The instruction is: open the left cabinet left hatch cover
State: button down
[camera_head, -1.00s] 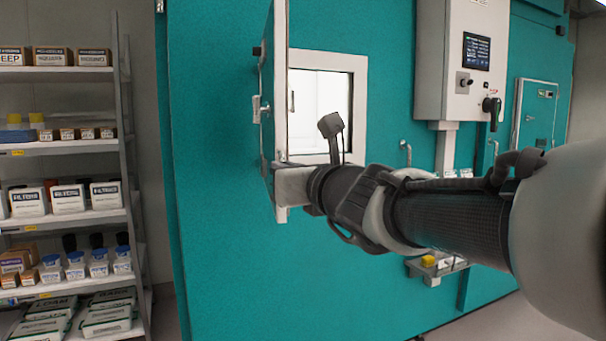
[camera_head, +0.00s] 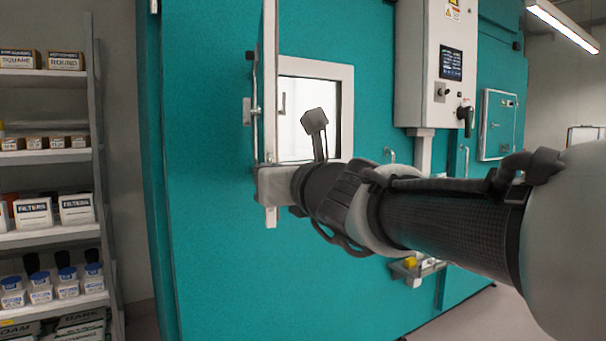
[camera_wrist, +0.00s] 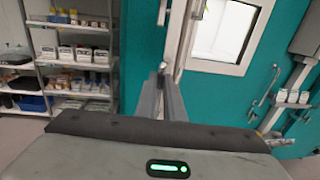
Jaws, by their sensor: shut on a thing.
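The left hatch cover (camera_head: 270,80) stands swung out from the teal cabinet wall, nearly edge-on in the head view. The white-framed opening (camera_head: 300,120) beside it is uncovered and bright inside. My gripper (camera_head: 268,190) is at the cover's lower part, partly hidden behind its edge. In the wrist view, my gripper's fingers (camera_wrist: 166,85) are close together at the handle on the cover (camera_wrist: 180,40). They are shut on that handle, though the exact contact is small and hard to see.
A shelf rack (camera_head: 95,180) with boxes and bottles stands at the left. A control box (camera_head: 435,70) and a second, closed hatch (camera_head: 498,125) are on the cabinet to the right. A small ledge with a yellow item (camera_head: 410,262) sits low below my arm.

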jog(key=shift+a, duration=0.15)
dwell(0.4)
jog(key=c, duration=1.9)
grip_release()
jog(key=p+v, duration=0.6)
jog(key=v, duration=1.1)
jog(key=shift+s, duration=0.2)
jog(key=shift+c, duration=0.4)
